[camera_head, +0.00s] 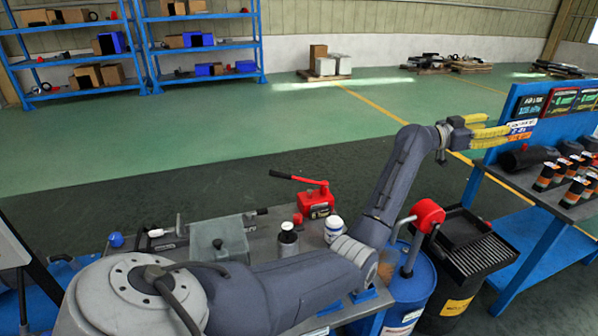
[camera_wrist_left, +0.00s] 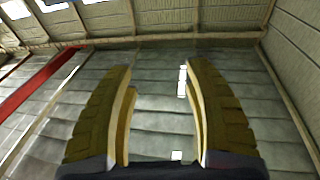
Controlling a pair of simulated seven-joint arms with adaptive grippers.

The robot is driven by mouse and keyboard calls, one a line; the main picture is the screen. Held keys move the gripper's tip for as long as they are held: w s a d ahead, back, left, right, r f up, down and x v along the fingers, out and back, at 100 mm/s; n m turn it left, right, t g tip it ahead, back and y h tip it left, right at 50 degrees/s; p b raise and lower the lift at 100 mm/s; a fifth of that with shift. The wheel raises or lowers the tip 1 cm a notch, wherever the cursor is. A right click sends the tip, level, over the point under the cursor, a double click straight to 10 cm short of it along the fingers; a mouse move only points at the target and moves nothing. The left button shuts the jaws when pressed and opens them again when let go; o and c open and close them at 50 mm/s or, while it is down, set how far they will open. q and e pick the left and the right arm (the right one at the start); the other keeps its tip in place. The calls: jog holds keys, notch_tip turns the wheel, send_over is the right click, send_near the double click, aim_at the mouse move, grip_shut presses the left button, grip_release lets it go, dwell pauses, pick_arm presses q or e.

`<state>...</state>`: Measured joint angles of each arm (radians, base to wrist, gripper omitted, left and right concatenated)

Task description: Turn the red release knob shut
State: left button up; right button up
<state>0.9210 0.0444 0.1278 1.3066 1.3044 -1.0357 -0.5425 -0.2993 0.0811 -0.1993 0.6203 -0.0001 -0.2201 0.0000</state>
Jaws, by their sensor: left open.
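A red hand pump (camera_head: 316,203) with a long red lever stands on the grey workbench (camera_head: 262,238) in the head view. My left gripper (camera_head: 492,131) has yellow fingers and is held high at the right, well away from the pump, pointing toward the blue rack. In the left wrist view the two fingers (camera_wrist_left: 158,75) are spread apart with nothing between them. Only wall and ceiling show beyond them. My right gripper is in neither view.
A blue drum (camera_head: 412,290) with a red-topped fitting (camera_head: 427,214) is beside the bench. A blue rack (camera_head: 530,230) with several cans is at right. My left arm crosses the bench front.

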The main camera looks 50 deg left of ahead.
pick_arm(q)
notch_tip(320, 180, up, 3)
jog(key=a, duration=0.2)
jog(key=m+g+y, duration=1.2)
jog(key=m+y, duration=0.1)
jog(key=m, duration=1.1)
send_near(297, 216)
jog(key=x, duration=1)
jog(key=shift+w+f, duration=0.1)
jog(key=shift+f, duration=0.3)
